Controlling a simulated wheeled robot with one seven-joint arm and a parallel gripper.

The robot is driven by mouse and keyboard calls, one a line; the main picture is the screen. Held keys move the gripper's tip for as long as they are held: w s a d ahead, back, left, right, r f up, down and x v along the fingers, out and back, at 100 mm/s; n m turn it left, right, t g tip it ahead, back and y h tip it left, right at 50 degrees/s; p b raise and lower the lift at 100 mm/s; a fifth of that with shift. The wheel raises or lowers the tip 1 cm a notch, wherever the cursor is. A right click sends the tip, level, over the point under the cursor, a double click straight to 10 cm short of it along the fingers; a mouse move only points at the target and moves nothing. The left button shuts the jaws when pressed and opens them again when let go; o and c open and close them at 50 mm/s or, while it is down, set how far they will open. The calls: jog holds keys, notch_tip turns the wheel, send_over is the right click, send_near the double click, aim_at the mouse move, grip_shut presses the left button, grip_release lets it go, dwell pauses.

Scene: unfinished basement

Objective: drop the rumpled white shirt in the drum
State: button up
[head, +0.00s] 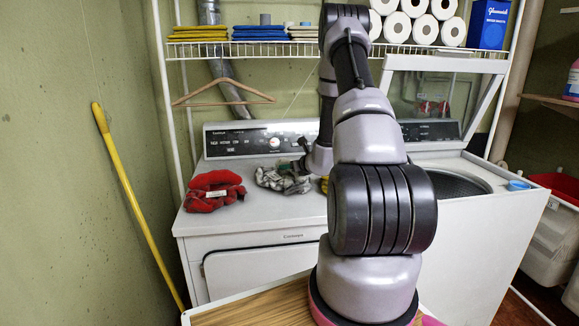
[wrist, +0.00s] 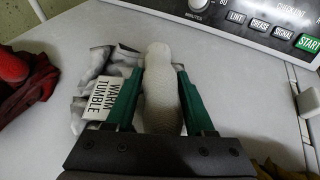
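The rumpled white shirt, blotched with grey (head: 287,180), lies on top of the left machine. In the wrist view its patchy folds (wrist: 98,62) and a tag reading "WARM TUMBLE" show left of my fingers. My gripper (head: 300,165) is down at the shirt; in the wrist view its two green fingers (wrist: 160,92) stand apart, either side of a pale, rounded lump of cloth. I cannot tell whether they press on it. The drum (head: 455,186) is in the right machine, its lid raised; my arm partly hides the opening.
A red cloth (head: 213,190) lies left of the shirt. A bit of yellow cloth (head: 325,184) shows beside my arm. The control panel (head: 255,139) rises behind. A blue cup (head: 518,185) sits right of the drum. A hanger (head: 222,93) hangs above.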

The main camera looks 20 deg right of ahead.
jog(key=shift+o, duration=0.5)
